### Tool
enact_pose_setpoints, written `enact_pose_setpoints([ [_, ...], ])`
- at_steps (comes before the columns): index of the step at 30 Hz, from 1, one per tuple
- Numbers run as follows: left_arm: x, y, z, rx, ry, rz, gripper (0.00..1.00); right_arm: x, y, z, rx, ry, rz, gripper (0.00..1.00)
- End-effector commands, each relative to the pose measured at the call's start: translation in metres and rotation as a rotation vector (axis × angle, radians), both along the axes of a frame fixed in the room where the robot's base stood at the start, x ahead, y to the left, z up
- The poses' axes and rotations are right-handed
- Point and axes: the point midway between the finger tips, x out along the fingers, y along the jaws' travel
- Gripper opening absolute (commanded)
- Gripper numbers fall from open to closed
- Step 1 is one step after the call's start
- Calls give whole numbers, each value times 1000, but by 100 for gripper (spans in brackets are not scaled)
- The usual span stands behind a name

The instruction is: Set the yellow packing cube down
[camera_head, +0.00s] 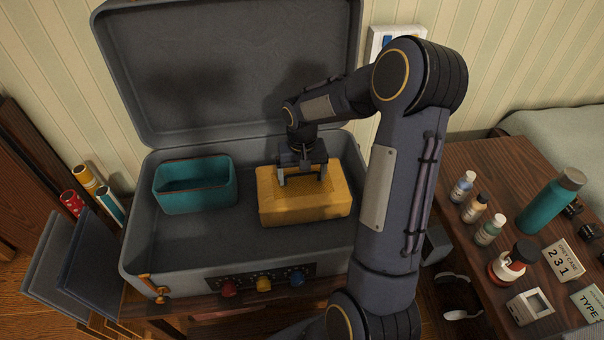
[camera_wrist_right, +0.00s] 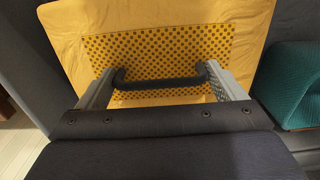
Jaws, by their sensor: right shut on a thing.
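The yellow packing cube (camera_head: 305,208) is inside the open grey suitcase (camera_head: 245,265), in its right half. In the right wrist view the cube (camera_wrist_right: 160,25) has a dotted panel and a dark handle (camera_wrist_right: 160,82). My right gripper (camera_head: 302,180) is above the cube, its fingers at either end of the handle, and it is shut on the cube by that handle. The cube's underside is hidden, so I cannot tell whether it touches the suitcase floor. My left gripper is not in view.
A teal open bin (camera_head: 195,190) stands in the suitcase's left half; it also shows in the wrist view (camera_wrist_right: 295,85). The suitcase lid (camera_head: 225,70) stands open behind. A wooden table (camera_head: 480,165) at right holds several bottles and small items. Bare suitcase floor lies between bin and cube.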

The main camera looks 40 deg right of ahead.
Motion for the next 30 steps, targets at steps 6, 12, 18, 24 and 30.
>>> enact_pose_setpoints([
  [6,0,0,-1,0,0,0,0,0,0,-1,0,1,0,100],
  [12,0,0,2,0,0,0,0,0,0,4,0,-1,0,100],
  [18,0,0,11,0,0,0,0,1,0,36,-2,-5,1,100],
  [24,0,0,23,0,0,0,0,1,0,80,-1,-4,0,100],
  [30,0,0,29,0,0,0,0,0,0,111,-1,-2,1,100],
])
